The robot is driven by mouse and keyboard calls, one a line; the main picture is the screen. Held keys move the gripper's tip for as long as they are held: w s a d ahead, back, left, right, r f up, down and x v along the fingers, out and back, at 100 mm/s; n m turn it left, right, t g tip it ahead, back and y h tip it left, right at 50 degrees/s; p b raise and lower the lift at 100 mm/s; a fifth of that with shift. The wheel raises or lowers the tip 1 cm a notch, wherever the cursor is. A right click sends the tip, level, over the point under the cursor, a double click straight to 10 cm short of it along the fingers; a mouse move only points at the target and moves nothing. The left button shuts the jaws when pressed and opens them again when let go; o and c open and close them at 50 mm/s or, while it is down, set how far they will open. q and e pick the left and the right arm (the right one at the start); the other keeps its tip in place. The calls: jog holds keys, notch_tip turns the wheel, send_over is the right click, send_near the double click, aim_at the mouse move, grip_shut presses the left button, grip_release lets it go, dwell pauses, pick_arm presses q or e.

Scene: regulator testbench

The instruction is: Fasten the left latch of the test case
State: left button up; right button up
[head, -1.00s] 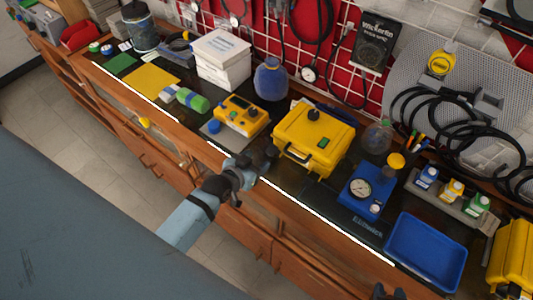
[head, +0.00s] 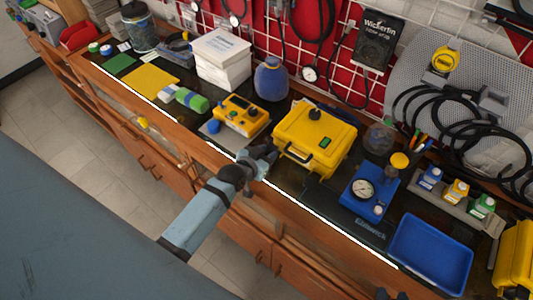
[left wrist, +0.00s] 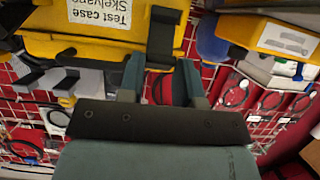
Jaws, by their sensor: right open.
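A black latch (left wrist: 164,38) hangs on that side, just beyond the gap between my left fingers. My left gripper (head: 268,154) is at the case's front left corner; its fingers also show in the left wrist view (left wrist: 163,82), apart, with a gap between them. I cannot tell whether they touch the latch. My right gripper (head: 382,293) barely shows at the bottom edge.
A yellow meter (head: 240,115) stands left of the case, close to my left gripper. A blue gauge unit (head: 358,200) and a blue tray (head: 430,255) stand to its right. A blue round container (head: 271,80) is behind. The bench's front edge has a white strip.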

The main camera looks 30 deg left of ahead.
aim_at(274, 146)
pick_arm(q)
jog(key=shift+w+r+p, duration=0.1)
jog(key=shift+r+p, duration=0.05)
jog(key=shift+p, duration=0.2)
pick_arm(e)
jog(key=shift+r, duration=0.3)
pick_arm(q)
jog(key=shift+w+r+g+p, duration=0.25)
jog(key=shift+r+g+p, duration=0.1)
jog(key=shift+g+p, duration=0.3)
jog(key=shift+w+r+g, duration=0.1)
jog(key=shift+w+g, duration=0.1)
jog(key=shift+g, duration=0.15)
jog(key=shift+w+d+r+g, duration=0.1)
jog(key=shift+w+r+g, duration=0.05)
jog(key=shift+w+g, duration=0.3)
jog(key=shift+w+r+g+y, duration=0.15)
jog(key=shift+w+g+y, duration=0.15)
jog(key=shift+g, duration=0.45)
jog(key=shift+w+d+r+g, duration=0.1)
jog(key=shift+w+g, duration=0.3)
jog(key=shift+g, duration=0.2)
jog(key=shift+w, duration=0.1)
pick_arm(e)
jog(key=shift+r+m, duration=0.3)
jog(key=shift+r, duration=0.15)
pick_arm(q)
jog(key=shift+g, duration=0.3)
pick_arm(e)
jog(key=shift+r, duration=0.1)
